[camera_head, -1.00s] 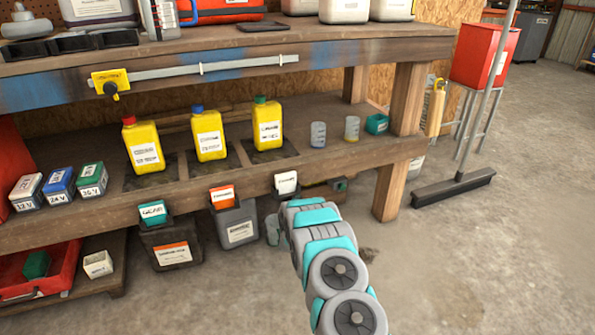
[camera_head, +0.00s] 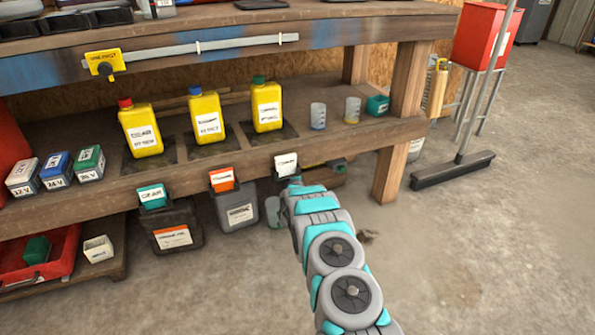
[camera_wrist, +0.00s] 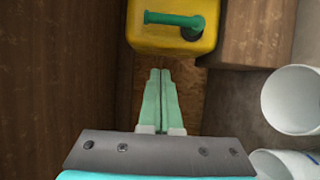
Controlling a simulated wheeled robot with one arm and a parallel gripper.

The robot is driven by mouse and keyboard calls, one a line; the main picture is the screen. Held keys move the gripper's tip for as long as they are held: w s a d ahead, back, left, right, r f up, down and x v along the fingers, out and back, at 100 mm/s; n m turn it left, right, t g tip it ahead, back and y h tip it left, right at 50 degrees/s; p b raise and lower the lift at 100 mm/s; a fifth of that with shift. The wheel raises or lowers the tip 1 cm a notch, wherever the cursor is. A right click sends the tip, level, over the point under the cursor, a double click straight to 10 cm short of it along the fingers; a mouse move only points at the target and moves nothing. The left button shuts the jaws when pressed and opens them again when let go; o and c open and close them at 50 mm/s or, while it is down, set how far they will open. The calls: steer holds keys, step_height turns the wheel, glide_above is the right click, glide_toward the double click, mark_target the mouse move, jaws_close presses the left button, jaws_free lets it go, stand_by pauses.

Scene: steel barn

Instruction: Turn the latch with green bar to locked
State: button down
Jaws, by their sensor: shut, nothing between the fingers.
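In the wrist view, the latch is a yellow block (camera_wrist: 172,38) with a green bar (camera_wrist: 172,19). The bar lies roughly level across the block, its round pivot end at the right. My gripper (camera_wrist: 160,72) is shut and empty, its pale green fingers pointing at the block's lower edge. The tips look close to the block; whether they touch I cannot tell. In the head view my arm reaches to the lower shelf's front edge, and the fingers are hidden. A small green part (camera_head: 338,166) shows near there; I cannot tell if it is this bar.
Another yellow latch plate (camera_head: 104,62) with a dark knob is on the upper beam. A wooden block (camera_wrist: 245,30) stands beside the green-bar latch, and white round containers (camera_wrist: 292,98) are at right. Yellow bottles (camera_head: 207,118) stand on the shelf.

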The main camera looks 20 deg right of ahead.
steer(key=w+d+b, duration=0.1)
steer(key=w+d, duration=0.3)
steer(key=d, duration=0.2)
steer(key=shift+w, duration=0.35)
stand_by(0.4)
steer(key=shift+d, duration=0.1)
steer(key=shift+r, duration=0.1)
steer(key=shift+d+r+m+g, duration=0.15)
steer(key=shift+m+g, duration=0.15)
steer(key=shift+m, duration=0.4)
